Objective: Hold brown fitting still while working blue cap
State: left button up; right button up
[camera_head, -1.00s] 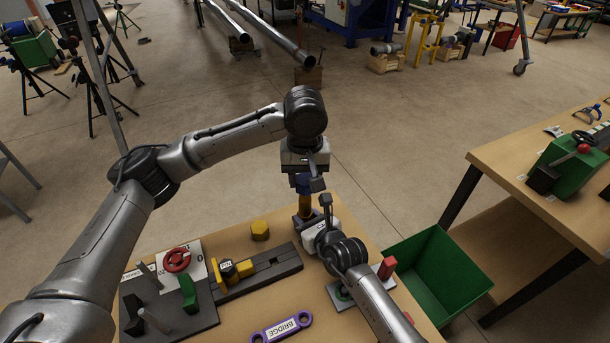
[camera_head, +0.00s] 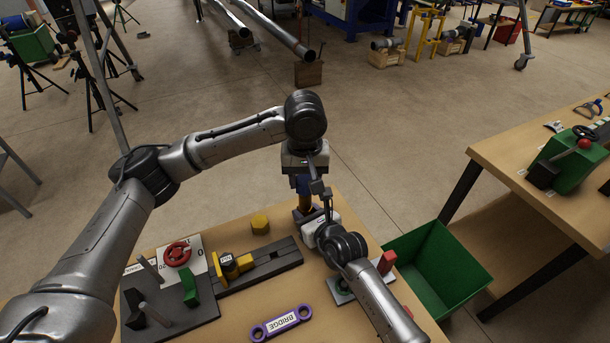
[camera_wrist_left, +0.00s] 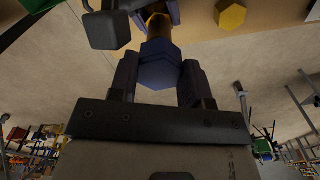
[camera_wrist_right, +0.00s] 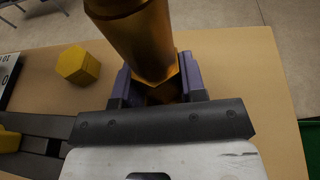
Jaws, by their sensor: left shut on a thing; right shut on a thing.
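The brown fitting (camera_head: 304,203) stands upright near the far edge of the bench. In the right wrist view its thick round body (camera_wrist_right: 145,42) rises from a hexagonal part between the fingers. My right gripper (camera_wrist_right: 160,90) is shut on this lower part from the near side. The blue cap (camera_wrist_left: 160,66) is hexagonal and sits at the fitting's upper end. My left gripper (camera_wrist_left: 160,82) is shut on the cap, with a finger on either side; it comes from above in the head view (camera_head: 302,183). The join between cap and fitting is hidden.
A yellow hexagonal piece (camera_head: 260,224) stands left of the fitting. A dark rail fixture (camera_head: 282,262), a red wheel (camera_head: 177,254) and a purple BRIDGE link (camera_head: 281,323) lie nearer. A green bin (camera_head: 435,265) is to the right, beside another bench (camera_head: 520,165).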

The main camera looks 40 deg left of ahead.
pick_arm(q)
jog(key=shift+f, duration=0.6)
jog(key=o, duration=1.1)
jog(key=shift+d+f+n, duration=0.1)
jog(key=shift+n, duration=0.7)
jog(key=n, duration=0.5)
jog(key=shift+w+n, duration=0.1)
jog(key=shift+n, duration=0.3)
jog(key=n, duration=0.6)
jog(key=shift+w, duration=0.15)
jog(key=shift+a, duration=0.25)
